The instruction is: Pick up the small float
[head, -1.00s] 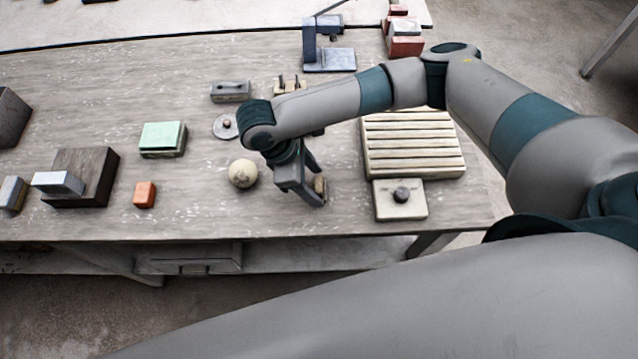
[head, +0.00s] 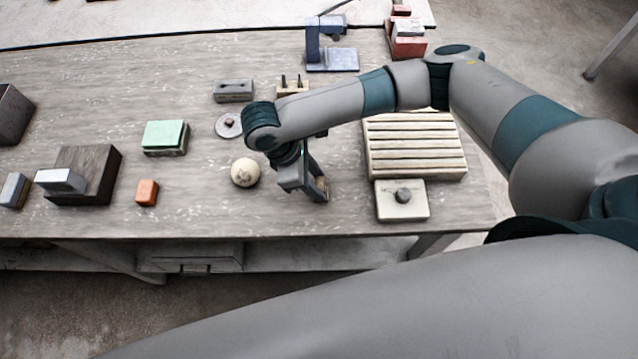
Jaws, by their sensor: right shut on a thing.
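My right gripper (head: 314,194) points down at the front of the table, to the right of the pale plaster sphere (head: 244,172). Its fingers are shut on a small brownish thing (head: 323,185), which I take to be the small float. Only a sliver of it shows at the fingertips; the fingers hide the rest. It is at or very near the table top, and I cannot tell whether it touches. My left gripper is not in view.
A slatted cream rack (head: 414,146) and a pale plate with a dark knob (head: 388,210) lie to the right. A grey handled block (head: 233,91) and a round disc (head: 226,127) lie behind. An orange block (head: 147,193) and a green-topped block (head: 164,135) are left.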

